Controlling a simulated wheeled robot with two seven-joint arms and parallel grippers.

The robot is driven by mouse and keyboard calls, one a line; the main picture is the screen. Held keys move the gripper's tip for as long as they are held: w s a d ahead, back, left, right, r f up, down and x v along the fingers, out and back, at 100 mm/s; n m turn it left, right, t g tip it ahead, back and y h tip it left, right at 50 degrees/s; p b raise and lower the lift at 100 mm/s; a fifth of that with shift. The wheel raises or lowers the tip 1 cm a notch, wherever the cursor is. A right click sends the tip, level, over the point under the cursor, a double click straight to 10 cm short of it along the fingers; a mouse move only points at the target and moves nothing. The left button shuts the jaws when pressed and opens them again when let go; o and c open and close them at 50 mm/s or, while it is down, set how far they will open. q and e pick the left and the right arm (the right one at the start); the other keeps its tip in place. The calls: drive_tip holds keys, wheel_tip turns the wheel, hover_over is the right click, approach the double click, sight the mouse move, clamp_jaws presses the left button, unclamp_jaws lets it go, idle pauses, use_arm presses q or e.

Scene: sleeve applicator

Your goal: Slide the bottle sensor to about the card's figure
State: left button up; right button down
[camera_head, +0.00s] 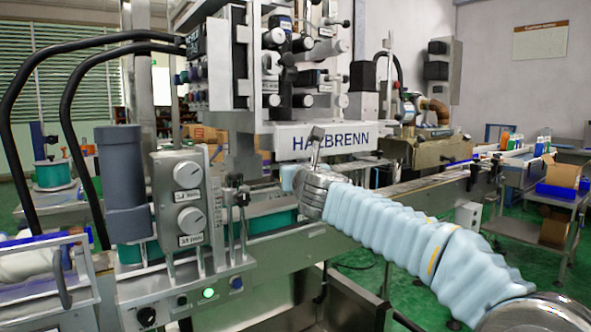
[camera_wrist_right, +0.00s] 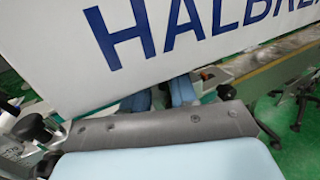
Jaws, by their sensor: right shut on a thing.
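My right arm comes in from the right in a light blue sleeve, and its gripper (camera_head: 287,177) is beside the conveyor, under the white HALBRENN beam (camera_head: 325,140). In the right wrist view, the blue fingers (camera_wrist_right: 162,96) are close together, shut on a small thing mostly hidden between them. I cannot make out the bottle sensor for certain. A clamp post with black knobs (camera_head: 240,195) stands just left of the gripper; a black knob (camera_wrist_right: 33,127) shows at the left of the wrist view. I cannot identify the card or read a figure. My left gripper is out of view.
A grey control box (camera_head: 180,200) with two dials and small labels stands left of the gripper, beside a dark grey cylinder (camera_head: 123,180). The beam hangs close above my right wrist. The conveyor (camera_head: 420,190) runs off to the right. A poster (camera_head: 540,40) hangs on the far wall.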

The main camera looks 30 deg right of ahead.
drive_tip(key=a+b, duration=0.1)
drive_tip(key=a, duration=0.8)
drive_tip(key=shift+s, duration=0.4)
drive_tip(key=c, duration=0.9)
unclamp_jaws()
